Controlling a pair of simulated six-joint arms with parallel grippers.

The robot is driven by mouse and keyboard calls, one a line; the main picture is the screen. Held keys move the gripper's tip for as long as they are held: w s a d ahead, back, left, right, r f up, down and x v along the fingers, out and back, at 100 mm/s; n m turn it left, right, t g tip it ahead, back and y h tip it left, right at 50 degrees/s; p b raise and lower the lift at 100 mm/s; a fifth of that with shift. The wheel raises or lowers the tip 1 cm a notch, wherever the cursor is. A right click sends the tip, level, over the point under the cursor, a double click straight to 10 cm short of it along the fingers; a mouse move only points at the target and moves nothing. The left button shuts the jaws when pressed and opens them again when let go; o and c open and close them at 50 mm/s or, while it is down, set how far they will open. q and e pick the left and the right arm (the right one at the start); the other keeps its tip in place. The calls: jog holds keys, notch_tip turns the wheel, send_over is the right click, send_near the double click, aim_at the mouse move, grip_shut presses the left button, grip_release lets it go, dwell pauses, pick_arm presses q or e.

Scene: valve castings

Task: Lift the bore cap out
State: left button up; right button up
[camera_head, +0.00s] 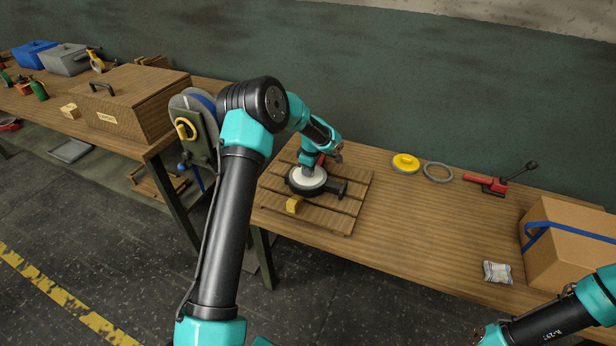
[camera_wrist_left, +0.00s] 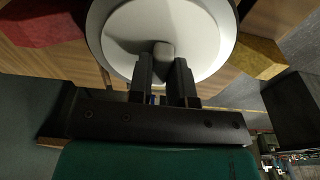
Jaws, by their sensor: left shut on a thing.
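The bore cap is a white round disc with a small grey knob; it shows in the head view (camera_head: 307,178) and large in the left wrist view (camera_wrist_left: 205,30). It is at the top of a dark valve casting (camera_head: 333,187) on a slatted wooden pallet (camera_head: 335,222). My left gripper (camera_head: 308,171) is above the cap. In the left wrist view its two black fingers (camera_wrist_left: 164,75) are shut on the cap's knob. I cannot tell whether the cap is seated or slightly raised.
A yellow block (camera_head: 294,204) sits on the pallet beside the casting. A yellow disc (camera_head: 405,163), a grey ring (camera_head: 438,172) and a red lever tool (camera_head: 490,184) lie at the back. A cardboard box (camera_head: 568,245) and a cloth (camera_head: 497,272) are at right. The bench's middle is clear.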

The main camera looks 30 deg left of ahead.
pick_arm(q)
grip_shut()
jog(key=shift+r, duration=0.1)
jog(key=shift+r, duration=0.45)
notch_tip(320, 180, up, 3)
jog(key=shift+f, duration=0.1)
jog(key=s+d+r, duration=0.1)
jog(key=s+d, duration=0.7)
jog(key=s, duration=0.5)
jog(key=shift+s+d, duration=0.2)
jog(key=shift+s, duration=0.15)
jog(key=shift+w, duration=0.1)
